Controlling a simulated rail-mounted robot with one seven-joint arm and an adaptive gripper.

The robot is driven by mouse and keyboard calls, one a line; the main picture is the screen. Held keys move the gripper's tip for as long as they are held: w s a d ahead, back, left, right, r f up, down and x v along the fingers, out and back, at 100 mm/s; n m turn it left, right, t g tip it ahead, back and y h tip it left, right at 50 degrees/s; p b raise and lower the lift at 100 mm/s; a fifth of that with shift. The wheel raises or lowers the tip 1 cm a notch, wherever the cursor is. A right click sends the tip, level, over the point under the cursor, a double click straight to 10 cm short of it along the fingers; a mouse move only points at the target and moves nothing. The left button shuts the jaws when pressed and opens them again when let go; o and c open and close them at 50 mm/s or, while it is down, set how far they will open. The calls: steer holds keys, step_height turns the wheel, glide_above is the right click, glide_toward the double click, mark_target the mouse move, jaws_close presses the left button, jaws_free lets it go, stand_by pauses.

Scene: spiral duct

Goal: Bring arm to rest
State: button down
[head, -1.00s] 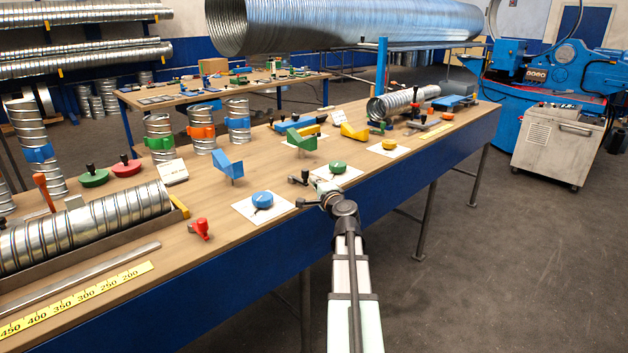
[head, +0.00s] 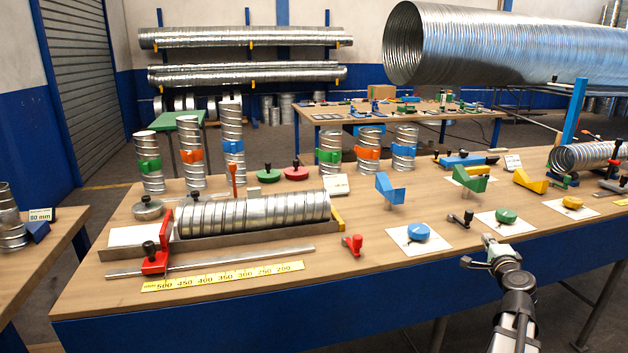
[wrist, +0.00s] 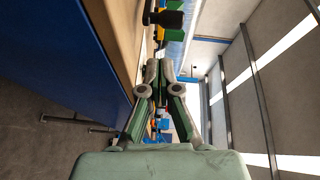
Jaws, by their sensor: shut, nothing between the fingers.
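My gripper (head: 487,240) is at the front edge of the long workbench (head: 330,289), at the right of the head view. It is near the white card with the green knob (head: 506,216) and a dark-handled lever (head: 461,218). In the wrist view my gripper (wrist: 158,68) has its fingers together, with nothing seen between them. The bench's blue side panel (wrist: 75,60) lies to the left in that view. I cannot tell the exact gap between the gripper and the bench edge.
A ribbed duct (head: 255,215) lies in a fixture with a red stop (head: 155,260) and a yellow scale (head: 222,277). A blue knob (head: 418,231) and a red clamp (head: 352,244) stand near the front edge. A blue post (head: 574,112) rises at the right. Floor in front is clear.

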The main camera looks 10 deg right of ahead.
steer(key=s+d+f+n+g+h+b, duration=0.1)
steer(key=s+d+f+n+g, duration=0.2)
steer(key=f, duration=0.5)
steer(key=w+a+f+n+g+y, duration=0.15)
steer(key=a+f+n, duration=0.3)
steer(key=f, duration=0.65)
steer(key=s+a+f+n+g+y+p, duration=0.1)
steer(key=a+f+n+g+y+p, duration=0.2)
steer(key=a+f, duration=0.95)
steer(key=s+a+f+n+g+y+p, duration=0.1)
steer(key=s+a+f+n+g+y, duration=0.2)
steer(key=a+f, duration=0.95)
steer(key=s+a+f+n+g+y+p, duration=0.1)
steer(key=s+a+f+n+g+p, duration=0.2)
steer(key=s+a, duration=0.8)
steer(key=s+a+f+n+g+y+p, duration=0.2)
steer(key=s+a+f+g, duration=0.35)
steer(key=s+a, duration=0.5)
steer(key=s+a+n+g+h+p, duration=0.1)
steer(key=s+a+n+g+h, duration=0.1)
steer(key=s, duration=1)
steer(key=shift+s+r+n+g, duration=0.2)
steer(key=shift+r+n+g, duration=0.25)
steer(key=shift+g, duration=0.45)
